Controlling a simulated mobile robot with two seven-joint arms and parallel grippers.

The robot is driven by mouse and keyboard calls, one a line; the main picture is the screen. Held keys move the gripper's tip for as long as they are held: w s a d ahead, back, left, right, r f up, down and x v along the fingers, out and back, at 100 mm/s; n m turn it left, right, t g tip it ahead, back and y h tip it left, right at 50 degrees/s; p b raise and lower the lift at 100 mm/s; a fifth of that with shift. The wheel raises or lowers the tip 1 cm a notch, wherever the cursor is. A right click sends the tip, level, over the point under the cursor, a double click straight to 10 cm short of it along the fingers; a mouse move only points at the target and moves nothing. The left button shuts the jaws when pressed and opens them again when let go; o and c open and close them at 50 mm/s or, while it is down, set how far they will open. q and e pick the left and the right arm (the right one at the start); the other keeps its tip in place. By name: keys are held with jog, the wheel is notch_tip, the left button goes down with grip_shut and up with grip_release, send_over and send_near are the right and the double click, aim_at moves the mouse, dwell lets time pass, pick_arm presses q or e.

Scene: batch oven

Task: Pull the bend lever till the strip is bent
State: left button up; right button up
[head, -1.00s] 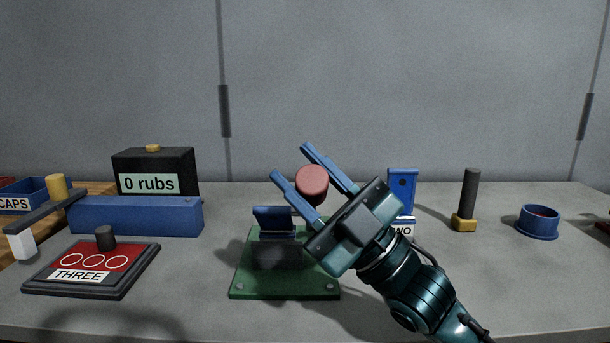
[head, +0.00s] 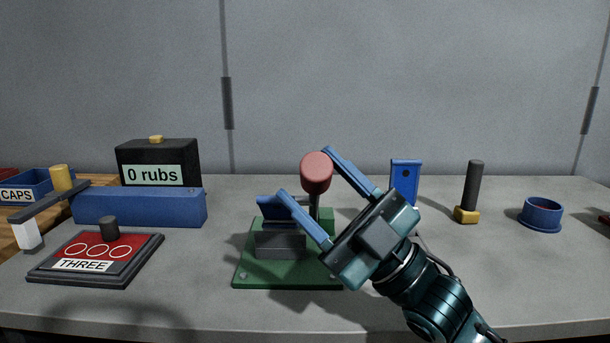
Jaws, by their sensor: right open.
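The bend lever shows as a red knob (head: 317,172) on an upright grey shaft. It stands at the bender, which has a green base (head: 260,281) and a dark grey block (head: 280,246). A blue piece (head: 277,208) lies on top of the block; I cannot tell how far any strip is bent. My right gripper (head: 305,173) is open, one finger on each side of the knob in the picture. A gap shows between the left finger and the knob; the right fingertip is close beside it. My left gripper is not in view.
A blue box (head: 140,208) and a black "0 rubs" counter (head: 158,162) stand left, behind a "THREE" board (head: 72,275). A blue stand (head: 404,182), a dark handle on a yellow foot (head: 467,214) and a blue ring dish (head: 541,215) stand right. The bench front is mostly clear.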

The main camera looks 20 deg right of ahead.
jog(key=shift+b+v, duration=0.35)
jog(key=shift+v, duration=2.1)
